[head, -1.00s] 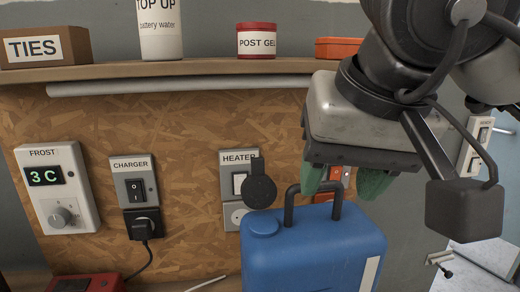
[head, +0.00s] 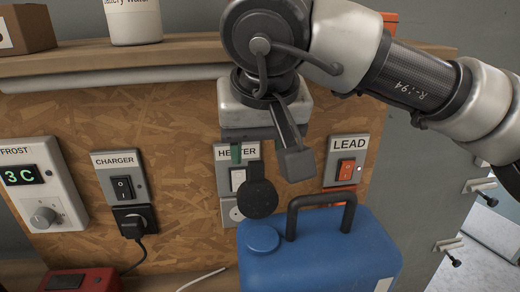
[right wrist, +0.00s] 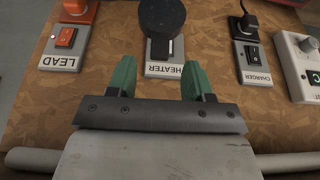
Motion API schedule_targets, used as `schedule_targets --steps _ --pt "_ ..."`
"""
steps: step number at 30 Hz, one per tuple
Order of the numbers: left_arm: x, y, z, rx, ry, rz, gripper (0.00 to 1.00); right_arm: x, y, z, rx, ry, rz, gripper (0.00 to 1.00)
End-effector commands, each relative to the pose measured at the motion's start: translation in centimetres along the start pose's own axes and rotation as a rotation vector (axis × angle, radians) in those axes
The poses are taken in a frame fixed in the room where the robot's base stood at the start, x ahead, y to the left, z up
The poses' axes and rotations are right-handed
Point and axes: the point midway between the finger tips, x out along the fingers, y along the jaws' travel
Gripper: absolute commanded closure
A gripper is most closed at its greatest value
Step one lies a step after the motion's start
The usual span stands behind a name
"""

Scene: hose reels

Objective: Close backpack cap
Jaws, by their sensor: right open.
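The blue backpack tank (head: 320,255) stands at the bottom of the head view, with a black handle (head: 320,210) on top. Its round blue neck (head: 262,238) is at the top left. The black round cap (head: 262,198) stands upright behind the neck, swung open on its strap. In the right wrist view the gripper (right wrist: 156,78) is open and empty, with the cap (right wrist: 162,15) ahead, apart from the fingers. My left gripper is not in view.
Behind is a chipboard wall with the HEATER switch (right wrist: 165,68), the LEAD switch (head: 346,168), the CHARGER switch (head: 122,187) and the FROST unit (head: 43,190). A shelf (head: 160,60) runs above. A red box (head: 82,280) sits at lower left.

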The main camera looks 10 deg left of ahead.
Motion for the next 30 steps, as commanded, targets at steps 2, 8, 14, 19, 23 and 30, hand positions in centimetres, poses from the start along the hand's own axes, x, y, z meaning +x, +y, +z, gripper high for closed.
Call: schedule_targets --steps 2,8,14,19,23,30 --pt "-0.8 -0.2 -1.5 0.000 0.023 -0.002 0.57 0.8 0.0 -1.2 0.000 -0.005 0.001 0.49" --pt "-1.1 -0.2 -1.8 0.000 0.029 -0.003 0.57 4.0 0.1 -0.9 0.000 -0.004 0.001 0.49" --pt "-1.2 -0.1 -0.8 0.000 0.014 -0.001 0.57 5.3 0.0 -0.9 -0.001 -0.001 -0.001 0.49" --pt "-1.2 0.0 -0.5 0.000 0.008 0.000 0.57 5.4 0.0 -0.9 0.000 0.000 0.000 0.49" --pt "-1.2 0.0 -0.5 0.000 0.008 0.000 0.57 5.4 0.0 -0.9 0.000 0.000 0.000 0.54" --pt "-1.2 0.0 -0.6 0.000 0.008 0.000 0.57 5.4 0.0 -0.9 0.000 0.000 0.000 0.90"
